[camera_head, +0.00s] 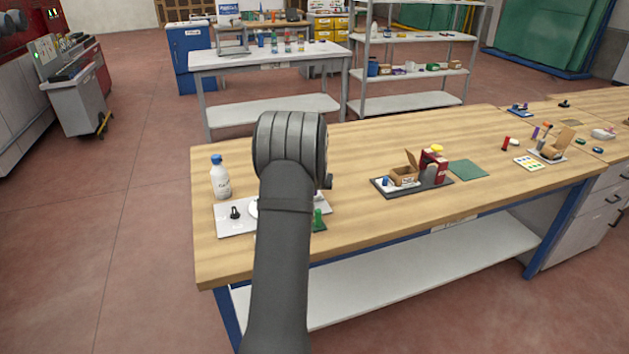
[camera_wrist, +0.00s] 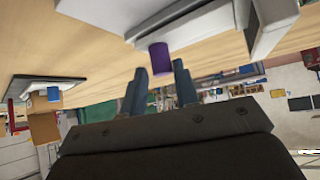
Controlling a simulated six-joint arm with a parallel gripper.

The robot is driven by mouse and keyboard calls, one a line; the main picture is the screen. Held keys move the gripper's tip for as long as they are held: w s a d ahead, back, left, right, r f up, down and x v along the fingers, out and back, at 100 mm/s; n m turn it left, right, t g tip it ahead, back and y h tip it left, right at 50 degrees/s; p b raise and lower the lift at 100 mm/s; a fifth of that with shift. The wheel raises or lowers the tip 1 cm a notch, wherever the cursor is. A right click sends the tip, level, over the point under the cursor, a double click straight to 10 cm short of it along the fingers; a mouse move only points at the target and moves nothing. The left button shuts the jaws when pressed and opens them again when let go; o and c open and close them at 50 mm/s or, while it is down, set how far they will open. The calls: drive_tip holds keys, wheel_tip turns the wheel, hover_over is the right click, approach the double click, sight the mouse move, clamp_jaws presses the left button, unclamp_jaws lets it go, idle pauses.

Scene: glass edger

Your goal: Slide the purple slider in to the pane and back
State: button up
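The purple slider (camera_wrist: 159,58) shows in the wrist view as a short purple cylinder beside a pale grey block-like device (camera_wrist: 215,30). My gripper (camera_wrist: 160,74) is open there, with one finger on each side just short of the slider. I cannot tell whether either finger touches it. In the head view my arm covers the gripper and the slider. I cannot make out the pane clearly.
A white bottle with a blue cap (camera_head: 220,180) stands behind the plate. To the right are a dark tray (camera_head: 436,187) with a cardboard box (camera_head: 404,176) and a red device (camera_head: 432,166), then a green mat (camera_head: 468,170). The wooden table between my arm and the tray is clear.

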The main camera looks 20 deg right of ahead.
drive_tip(key=v, duration=1.6)
drive_tip(key=x, duration=1.7)
drive_tip(key=shift+w+f, duration=0.15)
idle(0.3)
idle(0.7)
